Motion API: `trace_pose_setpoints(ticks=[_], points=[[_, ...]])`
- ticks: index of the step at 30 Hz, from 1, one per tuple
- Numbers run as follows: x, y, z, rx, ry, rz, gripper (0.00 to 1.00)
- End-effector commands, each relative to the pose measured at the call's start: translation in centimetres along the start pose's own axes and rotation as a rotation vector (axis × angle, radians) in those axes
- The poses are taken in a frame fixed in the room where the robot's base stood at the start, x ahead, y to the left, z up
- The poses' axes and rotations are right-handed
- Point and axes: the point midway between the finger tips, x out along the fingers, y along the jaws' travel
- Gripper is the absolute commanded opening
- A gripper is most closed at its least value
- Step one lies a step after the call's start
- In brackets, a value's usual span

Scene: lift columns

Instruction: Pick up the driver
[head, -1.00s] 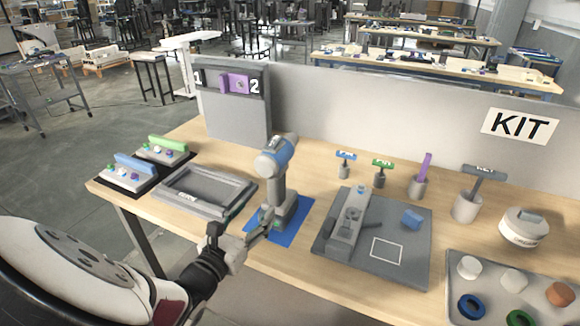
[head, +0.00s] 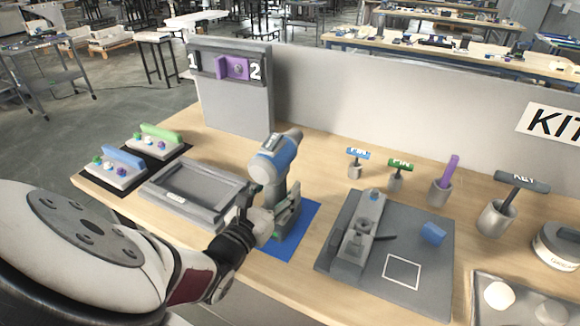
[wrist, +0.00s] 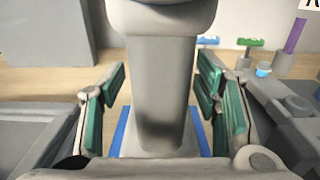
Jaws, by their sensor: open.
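The driver (head: 275,158) is a grey power driver with a blue band. It stands upright on a blue mat (head: 301,238) near the front of the table. In the wrist view, its grey handle (wrist: 160,90) rises between the two green-padded fingers. My gripper (wrist: 164,105) is open, with a finger on each side of the handle and a visible gap on both sides. In the head view, my gripper (head: 278,222) is low beside the driver's handle, and part of the handle's lower end is hidden behind it.
A grey tray (head: 160,193) lies to the left of the driver. A dark grey board with a fixture (head: 425,268) lies to the right. Several holders with keys, one a green-topped key (head: 400,165), stand behind the board. A grey panel (head: 232,110) stands behind the driver.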

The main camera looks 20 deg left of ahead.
Motion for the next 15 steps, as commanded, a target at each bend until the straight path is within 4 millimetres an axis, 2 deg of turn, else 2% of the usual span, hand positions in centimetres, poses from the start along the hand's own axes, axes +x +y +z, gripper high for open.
trace_pose_setpoints(ticks=[5,12,15], points=[[-0.07,0.04,0.04,0.001,0.001,0.001,0.57],[-0.06,0.04,0.04,0.001,0.001,0.001,0.02],[0.0,0.04,0.23,0.003,-0.004,0.0,0.0]])
